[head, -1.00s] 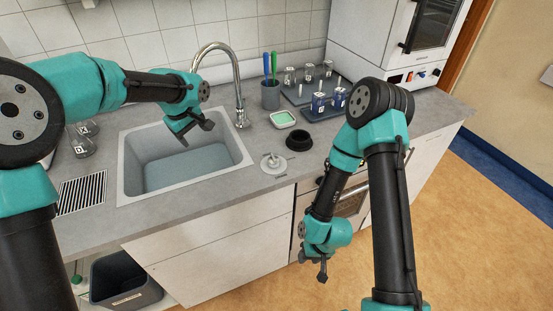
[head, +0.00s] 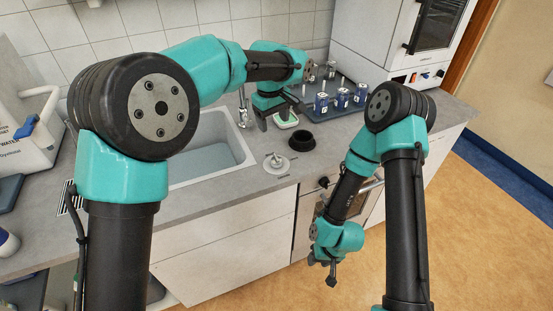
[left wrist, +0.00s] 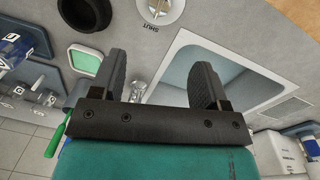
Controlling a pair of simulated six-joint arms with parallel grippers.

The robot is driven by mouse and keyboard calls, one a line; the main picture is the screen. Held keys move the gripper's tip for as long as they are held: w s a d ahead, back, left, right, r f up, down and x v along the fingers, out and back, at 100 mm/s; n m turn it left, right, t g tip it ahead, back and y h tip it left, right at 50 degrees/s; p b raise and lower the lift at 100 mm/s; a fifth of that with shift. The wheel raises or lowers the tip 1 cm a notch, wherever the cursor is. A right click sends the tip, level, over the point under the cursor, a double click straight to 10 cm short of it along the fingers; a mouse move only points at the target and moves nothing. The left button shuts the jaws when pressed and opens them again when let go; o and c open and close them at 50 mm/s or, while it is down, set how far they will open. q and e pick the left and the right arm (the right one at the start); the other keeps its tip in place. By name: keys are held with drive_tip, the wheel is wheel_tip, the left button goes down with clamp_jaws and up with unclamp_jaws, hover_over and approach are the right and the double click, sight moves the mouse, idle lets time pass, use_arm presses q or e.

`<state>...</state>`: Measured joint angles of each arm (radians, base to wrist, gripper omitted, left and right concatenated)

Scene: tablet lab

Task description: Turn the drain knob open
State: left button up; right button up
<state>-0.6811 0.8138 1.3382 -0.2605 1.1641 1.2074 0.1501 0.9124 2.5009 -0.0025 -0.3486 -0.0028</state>
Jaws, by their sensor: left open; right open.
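The drain knob (head: 276,163) is a white round dial with a raised handle on the counter, just right of the sink. In the left wrist view the dial (left wrist: 160,10) is cut off by the top edge; the word SHUT shows on its rim. My left gripper (head: 277,118) is open and empty above the counter, behind the knob and near the green-filled dish. In the left wrist view its fingers (left wrist: 173,66) are spread with nothing between them, and the knob lies beyond them. My right gripper (head: 322,270) is open and empty, low in front of the cabinets.
The sink (head: 248,160) lies left of the knob, partly hidden by my left arm. A black bowl (head: 301,141) stands close behind the knob at its right. The green-filled dish (left wrist: 90,60) and a rack of blue-labelled bottles (head: 341,98) are farther back.

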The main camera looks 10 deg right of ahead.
sight(276, 158)
use_arm(q)
drive_tip(key=f, duration=1.1)
drive_tip(key=d+f, duration=0.1)
drive_tip(key=f, duration=0.4)
drive_tip(key=shift+w+f, duration=0.25)
drive_tip(key=shift+f, duration=0.05)
drive_tip(key=c, duration=0.9)
